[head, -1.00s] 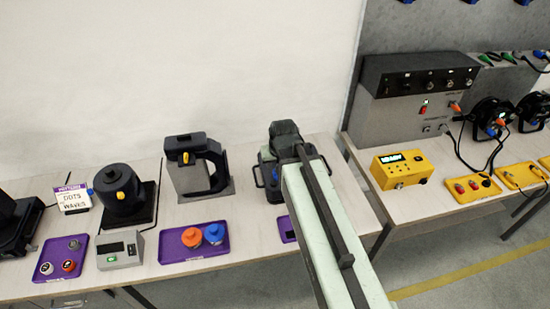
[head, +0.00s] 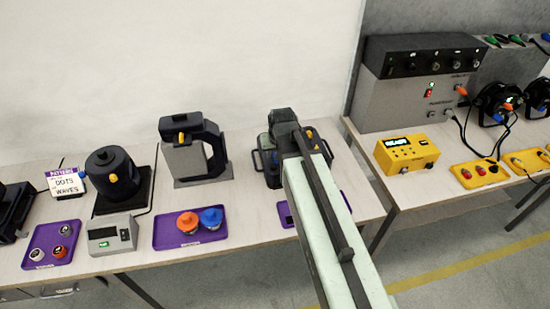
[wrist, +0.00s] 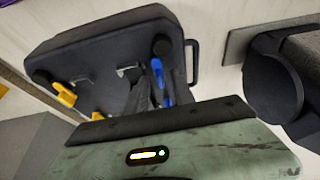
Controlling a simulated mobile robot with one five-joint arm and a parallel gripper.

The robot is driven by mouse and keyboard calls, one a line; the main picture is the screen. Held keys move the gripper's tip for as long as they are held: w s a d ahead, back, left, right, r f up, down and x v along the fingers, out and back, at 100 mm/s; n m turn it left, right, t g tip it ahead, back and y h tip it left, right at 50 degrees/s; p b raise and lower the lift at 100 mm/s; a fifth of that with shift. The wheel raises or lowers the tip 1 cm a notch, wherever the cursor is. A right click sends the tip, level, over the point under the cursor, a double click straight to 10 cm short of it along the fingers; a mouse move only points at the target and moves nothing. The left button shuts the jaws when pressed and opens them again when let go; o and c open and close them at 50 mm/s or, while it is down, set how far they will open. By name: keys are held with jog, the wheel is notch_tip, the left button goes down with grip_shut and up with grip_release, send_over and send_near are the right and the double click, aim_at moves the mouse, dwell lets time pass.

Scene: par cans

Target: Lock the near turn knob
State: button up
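A low dark case with side handles (head: 258,162) stands at the right end of the left bench. It fills the upper left of the wrist view (wrist: 105,50), with two yellow levers, one at the left (wrist: 63,93) and one lower (wrist: 98,115), and a blue lever (wrist: 158,78). Which of these is the near turn knob I cannot tell. My gripper (head: 284,130) is over this case in the head view and hides much of it. In the wrist view my dark fingers (wrist: 140,95) seem to reach towards the case near the blue lever; their gap and any contact are unclear.
A dark C-shaped fixture (head: 215,140) with a yellow knob stands left of the case, then a black round device (head: 112,165). Purple trays (head: 160,237) line the bench front. A yellow box (head: 407,152) and grey console stand on the right bench, across a gap.

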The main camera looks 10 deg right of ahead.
jog(key=shift+r, duration=0.1)
grip_shut()
jog(key=shift+d+n+y, duration=0.15)
jog(key=shift+n+y, duration=0.25)
jog(key=shift+n, duration=0.7)
jog(key=n+y, duration=0.1)
jog(key=n, duration=0.3)
jog(key=shift+w+d+n+g+y, duration=0.2)
jog(key=shift+n+g+y, duration=0.1)
jog(key=shift+y, duration=0.1)
jog(key=n+g, duration=0.1)
jog(key=n, duration=0.2)
jog(key=n+y, duration=0.1)
jog(key=n, duration=0.2)
jog(key=shift+w+d+g+y, duration=0.2)
jog(key=shift+g+y, duration=0.1)
jog(key=shift+g, duration=0.1)
jog(key=shift+w+n+g, duration=0.1)
jog(key=shift+n+g, duration=0.9)
jog(key=shift+n, duration=1.6)
